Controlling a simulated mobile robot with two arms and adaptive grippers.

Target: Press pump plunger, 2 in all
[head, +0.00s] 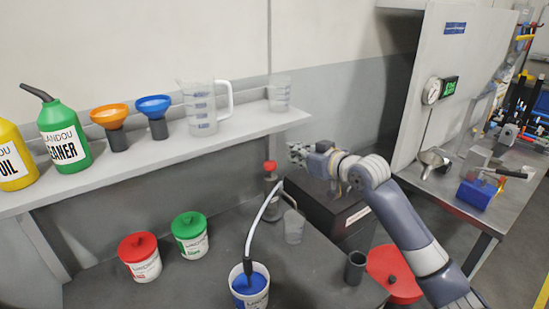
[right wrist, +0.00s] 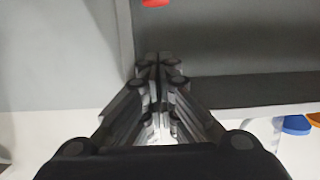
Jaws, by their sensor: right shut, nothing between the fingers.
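The pump (head: 270,186) stands on the dark bench against the back wall, under the shelf, with a red plunger knob (head: 270,166) on top. A pale hose (head: 261,217) curves from it down to a white bucket with blue inside its rim (head: 249,285). My right gripper (head: 293,151) is shut and empty, a little right of and above the knob, apart from it. In the right wrist view the shut fingers (right wrist: 159,62) point toward a red piece, likely the knob (right wrist: 155,3), cut off at the top edge. My left gripper is not in view.
A clear jug (head: 294,226) stands just right of the pump. The shelf (head: 160,160) above holds bottles, funnels and measuring jugs. Red-lidded (head: 140,257) and green-lidded (head: 190,235) tubs stand left. A dark box (head: 325,208) lies under my right arm.

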